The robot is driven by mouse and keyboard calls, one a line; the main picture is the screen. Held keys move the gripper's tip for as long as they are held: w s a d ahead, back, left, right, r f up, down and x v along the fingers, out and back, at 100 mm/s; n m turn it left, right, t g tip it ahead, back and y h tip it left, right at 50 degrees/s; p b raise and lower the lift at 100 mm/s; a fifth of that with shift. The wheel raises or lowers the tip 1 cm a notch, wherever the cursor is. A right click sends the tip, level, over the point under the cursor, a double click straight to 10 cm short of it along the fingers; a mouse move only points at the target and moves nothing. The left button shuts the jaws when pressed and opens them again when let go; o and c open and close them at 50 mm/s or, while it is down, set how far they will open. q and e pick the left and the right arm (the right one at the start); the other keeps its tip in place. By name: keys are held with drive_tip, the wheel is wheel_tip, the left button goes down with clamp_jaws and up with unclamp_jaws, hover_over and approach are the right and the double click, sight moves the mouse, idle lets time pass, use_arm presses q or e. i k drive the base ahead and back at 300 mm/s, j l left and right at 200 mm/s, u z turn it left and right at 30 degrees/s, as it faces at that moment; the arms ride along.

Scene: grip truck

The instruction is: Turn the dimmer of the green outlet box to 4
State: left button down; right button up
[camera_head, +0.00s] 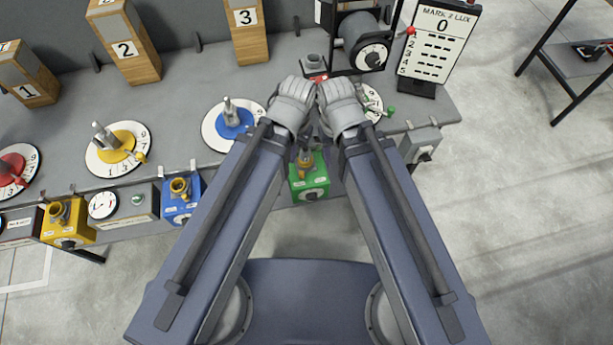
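The green outlet box (311,188) sits at the front edge of the grey table, between my two forearms. A dark round dimmer knob (311,195) is on its front face; its setting is too small to read. A brass-coloured socket piece (305,158) stands on its top. My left gripper (294,93) and my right gripper (336,93) are grey, hand-shaped and close together beyond the green box, over the table. Neither is at the dimmer. Their finger sides are turned away, so I cannot tell whether they are open.
Blue (181,200) and yellow (66,222) outlet boxes stand along the front edge to the left, with a gauge box (122,206) between them. A board (438,40) reads "MARK 2 LUX 0".

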sight(312, 197)
drive_tip(key=u, duration=0.5)
drive_tip(key=k+l+u, duration=0.15)
drive_tip(key=l+u, duration=0.3)
drive_tip(key=k+l+u, duration=0.15)
drive_tip(key=l+u, duration=0.3)
drive_tip(key=k+l+u, duration=0.3)
drive_tip(key=k+l, duration=0.65)
drive_tip(key=k, duration=0.05)
